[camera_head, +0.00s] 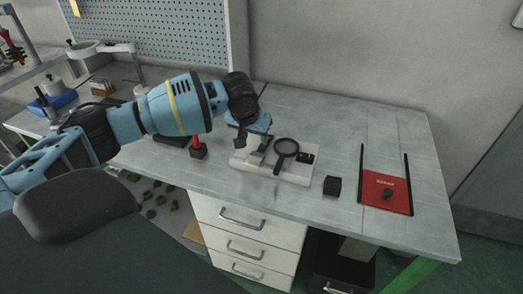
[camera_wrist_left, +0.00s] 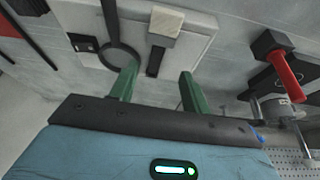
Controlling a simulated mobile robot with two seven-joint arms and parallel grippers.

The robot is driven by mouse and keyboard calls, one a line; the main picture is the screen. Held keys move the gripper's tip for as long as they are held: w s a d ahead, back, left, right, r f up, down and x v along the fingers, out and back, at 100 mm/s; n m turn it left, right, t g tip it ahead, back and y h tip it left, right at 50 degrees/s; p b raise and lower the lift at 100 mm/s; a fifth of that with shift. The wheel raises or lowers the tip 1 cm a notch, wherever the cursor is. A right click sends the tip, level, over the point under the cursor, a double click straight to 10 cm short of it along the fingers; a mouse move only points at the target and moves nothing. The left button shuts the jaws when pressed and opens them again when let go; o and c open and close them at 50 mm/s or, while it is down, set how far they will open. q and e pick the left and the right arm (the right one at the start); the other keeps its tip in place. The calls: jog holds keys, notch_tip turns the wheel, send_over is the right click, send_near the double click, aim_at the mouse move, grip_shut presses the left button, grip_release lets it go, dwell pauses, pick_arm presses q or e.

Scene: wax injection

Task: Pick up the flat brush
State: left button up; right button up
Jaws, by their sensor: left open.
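The flat brush (camera_wrist_left: 156,60) lies on a white board (camera_wrist_left: 200,45). In the left wrist view its dark handle points toward me and its pale, broad end (camera_wrist_left: 164,22) is farther off. In the head view its pale end (camera_head: 255,158) shows just below my left gripper (camera_head: 253,143), which hides part of it. My left gripper is open and empty. In the left wrist view its green fingers (camera_wrist_left: 157,86) are spread to either side of the line of the handle, apart from it. My right gripper is not in view.
A magnifying glass (camera_head: 286,148) lies on the board beside the brush. A red-handled tool (camera_head: 197,146) stands to the left. A black block (camera_head: 332,186) and a red mat (camera_head: 386,193) with dark side bars are to the right. The back right tabletop is clear.

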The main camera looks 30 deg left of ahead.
aim_at(261, 150)
pick_arm(q)
jog(key=shift+b+x, duration=0.5)
jog(key=shift+x, duration=3.3)
jog(key=shift+w+d+r, duration=0.1)
jog(key=shift+d, duration=0.05)
jog(key=shift+c, duration=0.2)
grip_shut()
